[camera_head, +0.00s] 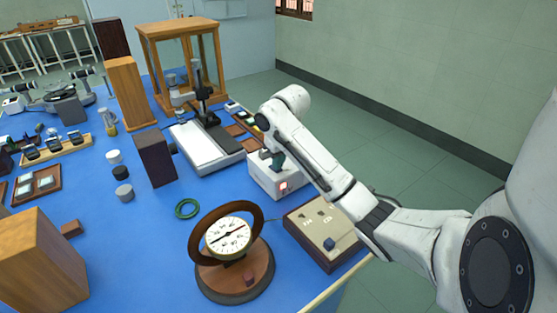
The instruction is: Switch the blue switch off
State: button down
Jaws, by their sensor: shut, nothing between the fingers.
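A white box (262,182) stands near the right edge of the blue table, with a lit red square (284,187) on its front face. My gripper (277,164) is shut and empty, pointing down at the top of this box. I cannot tell whether it touches the box. My arm comes in from the right and covers part of the box. No blue switch is clearly visible on the box. A wood-edged panel (310,228) in front of it bears a small dark blue knob (329,244); I cannot tell whether this is the switch.
A round dial instrument (229,237) on a wooden base stands left of the panel. A dark block (155,158), a green ring (187,208) and a white-based stand (205,146) are farther left and back. Bare blue table lies around the ring.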

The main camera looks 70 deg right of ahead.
jog(key=shift+w+a+t+p, duration=0.3)
jog(key=shift+w+t+p, duration=0.15)
jog(key=shift+t, duration=0.25)
jog(key=shift+s+f+t+h+p, duration=0.3)
jog(key=shift+s+f+t+h, duration=0.1)
jog(key=shift+h, duration=0.1)
jog(key=shift+d, duration=0.15)
jog(key=shift+w+r, duration=0.1)
jog(key=shift+r, duration=0.05)
jog(key=shift+w+d+r+p, duration=0.2)
jog(key=shift+w+d+p, duration=0.1)
jog(key=shift+w+d, duration=0.15)
